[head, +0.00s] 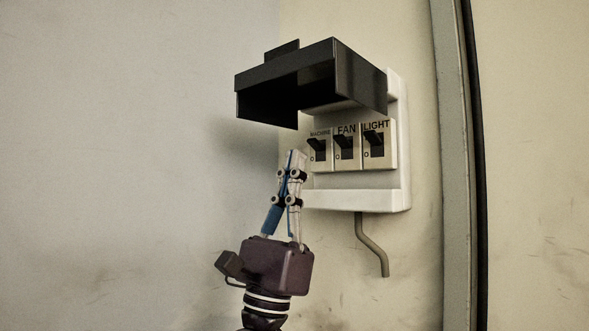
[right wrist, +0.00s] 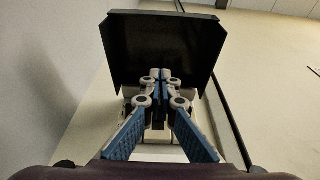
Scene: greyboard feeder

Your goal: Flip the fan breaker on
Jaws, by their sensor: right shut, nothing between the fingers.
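The fan breaker (head: 345,146) is the middle one of three switches in the white breaker box (head: 365,198) on the wall, under the label FAN. Its dark lever appears tilted upward to the left; I cannot tell its setting for sure. The machine breaker (head: 319,149) is at its left and the light breaker (head: 376,144) at its right. The box's dark cover (head: 335,73) is raised above them. My right gripper (head: 297,155) is shut and empty, pointing up, just left of the machine breaker. In the right wrist view its fingertips (right wrist: 160,76) hide the switches. My left gripper is not in view.
The raised cover (right wrist: 163,42) overhangs the switches and the space above my right gripper. A grey conduit (head: 372,245) comes out under the box. A vertical grey post (head: 455,180) stands to the right. The wall at left is clear.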

